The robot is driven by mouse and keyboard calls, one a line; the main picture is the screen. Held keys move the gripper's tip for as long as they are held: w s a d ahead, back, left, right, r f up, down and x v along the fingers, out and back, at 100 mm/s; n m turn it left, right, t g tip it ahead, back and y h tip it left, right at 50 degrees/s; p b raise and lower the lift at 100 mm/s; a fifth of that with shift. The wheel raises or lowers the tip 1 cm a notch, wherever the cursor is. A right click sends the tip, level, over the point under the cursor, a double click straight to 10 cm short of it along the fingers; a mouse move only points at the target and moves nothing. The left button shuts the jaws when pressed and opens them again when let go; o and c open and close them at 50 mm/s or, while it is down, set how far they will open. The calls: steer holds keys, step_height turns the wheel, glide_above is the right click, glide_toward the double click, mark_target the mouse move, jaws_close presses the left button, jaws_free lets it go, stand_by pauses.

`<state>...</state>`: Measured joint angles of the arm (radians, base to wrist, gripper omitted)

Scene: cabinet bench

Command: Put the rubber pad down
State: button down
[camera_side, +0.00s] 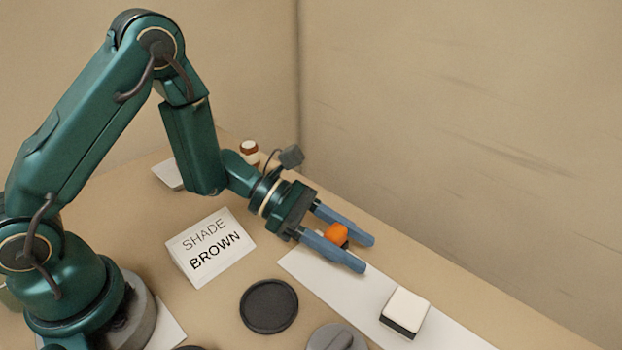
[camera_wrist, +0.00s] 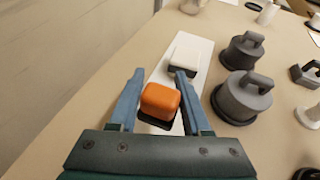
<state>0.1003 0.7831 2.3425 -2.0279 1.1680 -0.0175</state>
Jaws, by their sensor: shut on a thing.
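An orange block with rounded edges (camera_side: 337,234), seemingly the rubber pad, is between the two blue fingers of my gripper (camera_side: 363,254). My gripper is shut on it. In the wrist view the orange block (camera_wrist: 160,101) sits between the fingers (camera_wrist: 159,76), with a dark base or layer under its near side. It is over the near part of a white strip (camera_side: 335,292) on the bench. The side view's near finger hides its lower part, so I cannot tell whether it touches the strip.
A white block with a dark base (camera_side: 405,312) stands farther along the strip. Dark grey lidded pots with handles (camera_wrist: 243,96) stand right of the strip in the wrist view. A black round dish (camera_side: 269,306) and a "SHADE BROWN" sign (camera_side: 211,246) are nearby. Bare strip lies between the blocks.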

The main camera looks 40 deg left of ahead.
mark_target(353, 278)
steer(key=shift+d+f, duration=0.35)
steer(key=shift+d, duration=0.15)
steer(key=shift+f, duration=1.95)
steer(key=shift+c, duration=1.7)
jaws_free()
steer(key=shift+f, duration=0.1)
